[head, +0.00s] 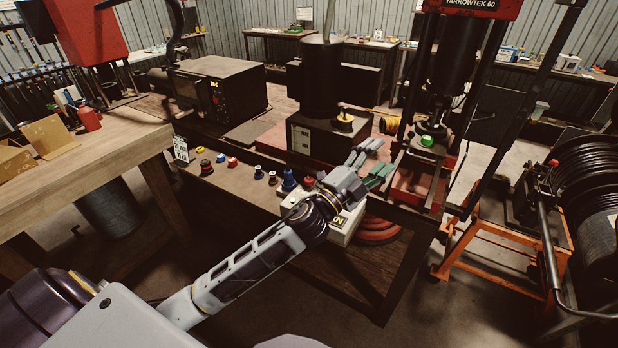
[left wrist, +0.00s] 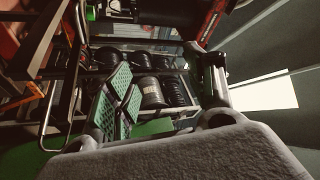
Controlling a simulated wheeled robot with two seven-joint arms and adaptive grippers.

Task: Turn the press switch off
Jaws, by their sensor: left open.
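My left gripper (head: 376,160) is open and empty, with its green-padded fingers pointing up and right over the front edge of the workbench. In the left wrist view, its grey fingers and green pads show in the foreground. A pale control box (head: 345,226) with a dark label sits on the bench edge, partly hidden by my left wrist. The orange-red press (head: 468,8) marked YARROWTEK 60 stands behind and right of the gripper, apart from it. I cannot tell which part is the press switch, or its position. My right gripper is not in view.
Small coloured caps (head: 231,161) lie on the bench left of my gripper. A black boxy machine (head: 216,91) stands behind them. A hose reel (head: 590,185) and orange frame (head: 500,245) are at right. A wooden table (head: 110,150) is at left.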

